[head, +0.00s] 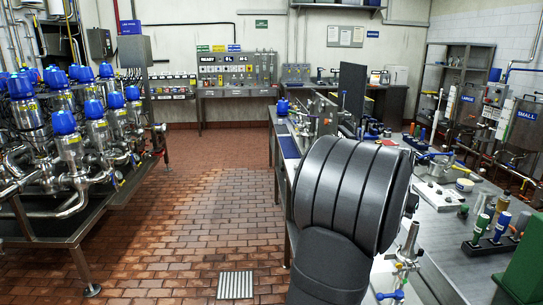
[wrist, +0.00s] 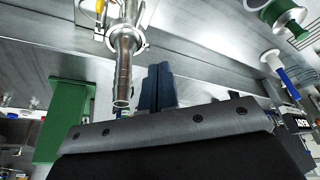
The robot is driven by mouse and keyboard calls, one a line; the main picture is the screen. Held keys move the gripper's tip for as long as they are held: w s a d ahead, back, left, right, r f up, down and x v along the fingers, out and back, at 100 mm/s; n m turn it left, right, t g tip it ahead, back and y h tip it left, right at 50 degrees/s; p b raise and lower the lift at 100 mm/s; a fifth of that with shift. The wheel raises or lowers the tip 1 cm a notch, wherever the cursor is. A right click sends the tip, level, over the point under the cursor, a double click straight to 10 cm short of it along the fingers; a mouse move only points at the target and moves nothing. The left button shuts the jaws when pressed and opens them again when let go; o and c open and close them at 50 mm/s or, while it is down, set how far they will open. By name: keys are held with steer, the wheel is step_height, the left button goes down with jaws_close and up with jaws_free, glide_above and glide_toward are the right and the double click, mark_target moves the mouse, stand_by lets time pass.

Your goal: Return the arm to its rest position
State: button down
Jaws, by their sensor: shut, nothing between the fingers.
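My arm (head: 345,200), dark grey with ribbed cylinder links, stands in the front right of the head view, in front of the steel bench. It hides part of the bench, and my gripper does not show there. In the wrist view, my gripper's dark blue fingers (wrist: 158,72) stick up beyond the grey bar, close together and shut, with nothing held. A steel pipe fitting (wrist: 123,55) shows just left of the fingers; I cannot tell how far it is from them.
The steel bench (head: 450,262) carries tools, green-based parts and a blue-handled valve fitting (head: 405,255) near my arm. A valve rack with blue-topped valves (head: 64,123) stands left. Brick floor (head: 205,205) between them is clear. A green block (wrist: 65,120) shows in the wrist view.

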step_height(320, 180, down, 10)
steer(key=shift+s+r, duration=0.25)
steer(key=shift+s, duration=0.1)
stand_by(0.4)
